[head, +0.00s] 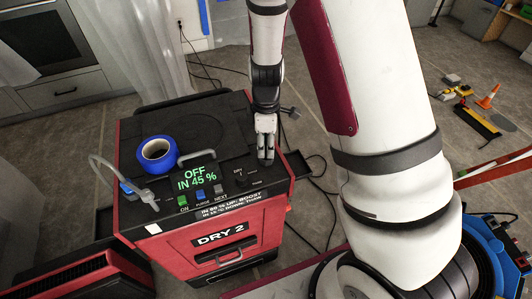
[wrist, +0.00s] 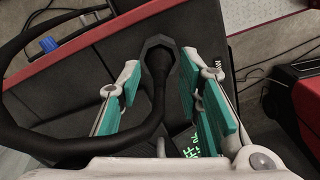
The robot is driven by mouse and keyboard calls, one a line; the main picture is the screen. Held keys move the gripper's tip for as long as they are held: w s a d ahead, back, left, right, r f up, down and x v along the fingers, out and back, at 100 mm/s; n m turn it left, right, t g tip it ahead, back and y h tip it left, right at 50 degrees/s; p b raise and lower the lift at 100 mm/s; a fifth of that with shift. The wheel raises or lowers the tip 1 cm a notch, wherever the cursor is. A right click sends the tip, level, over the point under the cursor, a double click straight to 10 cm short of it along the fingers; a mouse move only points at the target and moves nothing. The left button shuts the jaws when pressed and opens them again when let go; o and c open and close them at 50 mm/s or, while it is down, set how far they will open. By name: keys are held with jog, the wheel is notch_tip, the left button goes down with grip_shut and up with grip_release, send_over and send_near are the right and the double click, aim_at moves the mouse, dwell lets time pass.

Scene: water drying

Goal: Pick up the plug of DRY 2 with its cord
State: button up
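DRY 2 (head: 205,260) is a red machine with a black top, and its display reads "OFF IN 45 %". My gripper (head: 266,158) points down over the right part of its top. In the wrist view my gripper (wrist: 152,95) has its teal-padded fingers apart. A black plug (wrist: 158,62) with a wide angular head lies between them, with space on both sides. Its thick black cord (wrist: 72,146) runs toward the camera and curves in a large loop to the left. In the head view my gripper hides the plug, or I cannot tell it apart.
A blue tape roll (head: 156,155) and a grey hose (head: 103,167) are on the machine's left side. Black cords (head: 318,195) lie on the floor to its right. Pale curtains (head: 125,45) hang behind.

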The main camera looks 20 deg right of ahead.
grip_shut()
jog(key=shift+r, duration=0.15)
